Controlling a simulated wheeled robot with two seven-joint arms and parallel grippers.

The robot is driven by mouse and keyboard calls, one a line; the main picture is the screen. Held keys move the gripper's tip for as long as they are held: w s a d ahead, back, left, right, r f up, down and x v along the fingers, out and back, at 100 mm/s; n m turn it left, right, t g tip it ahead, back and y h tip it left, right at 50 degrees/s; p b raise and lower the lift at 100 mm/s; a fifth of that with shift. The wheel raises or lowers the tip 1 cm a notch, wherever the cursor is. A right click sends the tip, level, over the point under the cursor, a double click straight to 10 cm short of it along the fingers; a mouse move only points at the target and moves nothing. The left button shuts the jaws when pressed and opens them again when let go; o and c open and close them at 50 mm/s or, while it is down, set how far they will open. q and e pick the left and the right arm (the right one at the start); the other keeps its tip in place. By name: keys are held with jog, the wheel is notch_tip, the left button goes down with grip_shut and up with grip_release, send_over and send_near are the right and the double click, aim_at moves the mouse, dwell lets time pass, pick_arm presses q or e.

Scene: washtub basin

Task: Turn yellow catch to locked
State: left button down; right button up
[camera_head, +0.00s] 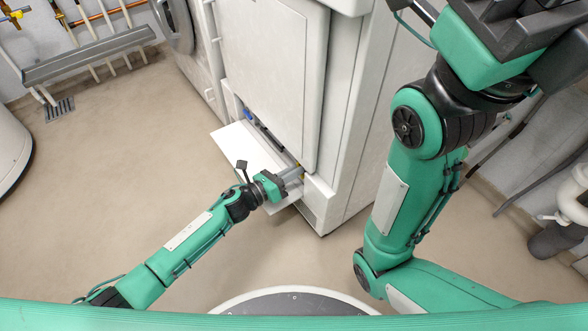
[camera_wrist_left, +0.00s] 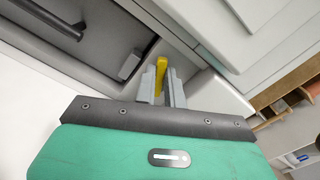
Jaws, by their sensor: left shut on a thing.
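The yellow catch (camera_wrist_left: 160,66) is in the wrist view, an upright yellow tab between the two grey fingers of my left gripper (camera_wrist_left: 161,84). The fingers are closed on it. In the head view my left gripper (camera_head: 292,177) reaches into a low recess at the foot of the white cabinet (camera_head: 270,65). There only a speck of yellow shows by the fingertips. The catch's lower part is hidden by the fingers and the gripper body. Its lock marking cannot be read. My right arm stands at the right of the head view; its gripper is not seen.
A white flap (camera_head: 234,143) hangs open below the recess, under my left gripper. Inside the recess are a dark bar (camera_wrist_left: 50,18) and a small grey block (camera_wrist_left: 130,65). The floor (camera_head: 110,180) to the left is clear, with a drain grate (camera_head: 59,110) further back.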

pick_arm(q)
jog(key=shift+n, duration=0.4)
jog(key=shift+w+a+f+n, duration=0.1)
jog(key=shift+n, duration=0.2)
jog(key=shift+p, duration=0.3)
jog(key=c, duration=1.5)
grip_release()
jog(key=shift+a, duration=0.1)
